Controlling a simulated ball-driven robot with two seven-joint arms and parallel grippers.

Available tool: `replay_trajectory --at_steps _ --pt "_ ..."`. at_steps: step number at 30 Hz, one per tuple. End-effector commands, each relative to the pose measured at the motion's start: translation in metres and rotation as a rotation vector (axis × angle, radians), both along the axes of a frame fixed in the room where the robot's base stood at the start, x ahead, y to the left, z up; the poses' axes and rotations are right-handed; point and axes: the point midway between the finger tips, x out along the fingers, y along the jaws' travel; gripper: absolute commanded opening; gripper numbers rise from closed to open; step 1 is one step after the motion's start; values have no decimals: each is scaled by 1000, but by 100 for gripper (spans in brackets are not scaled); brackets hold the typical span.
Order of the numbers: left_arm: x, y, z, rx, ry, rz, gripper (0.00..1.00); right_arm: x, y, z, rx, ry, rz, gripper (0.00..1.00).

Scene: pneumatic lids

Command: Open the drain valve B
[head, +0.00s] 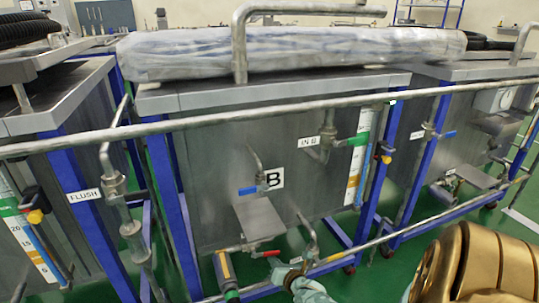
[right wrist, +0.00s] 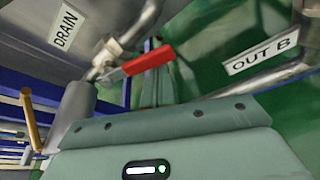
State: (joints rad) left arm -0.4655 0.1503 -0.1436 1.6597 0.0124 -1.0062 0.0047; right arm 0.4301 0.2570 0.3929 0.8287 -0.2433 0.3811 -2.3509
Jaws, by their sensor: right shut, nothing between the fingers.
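The drain valve B shows low on the front of tank B in the head view, with a red lever (head: 258,254) lying roughly level. In the right wrist view the red lever (right wrist: 148,59) sits on a metal valve and pipe beside a DRAIN label (right wrist: 66,27). My right gripper (head: 288,271) is shut and empty, just right of and below the lever in the head view. I cannot tell whether it touches the lever. Its fingertips are hard to make out. My left gripper is not in view.
Tank B (head: 220,140) carries a blue-handled valve (head: 248,190) and a small shelf (head: 258,217) above the drain. A curved pipe (head: 309,236) stands right of the lever. An OUT B label (right wrist: 261,52) shows at right in the wrist view. A long rail (head: 250,118) crosses the front.

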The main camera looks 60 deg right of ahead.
Motion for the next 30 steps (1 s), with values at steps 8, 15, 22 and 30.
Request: replay_trajectory --at_steps 8,15,22,30 --pt "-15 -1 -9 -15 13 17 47 -2 -3 13 -125 81 1 0" --pt "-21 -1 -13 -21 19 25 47 -2 -4 17 -123 80 1 0" --pt "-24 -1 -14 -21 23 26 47 -2 -5 19 -122 78 1 0" --pt "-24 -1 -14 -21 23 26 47 -2 -5 19 -122 77 1 0"
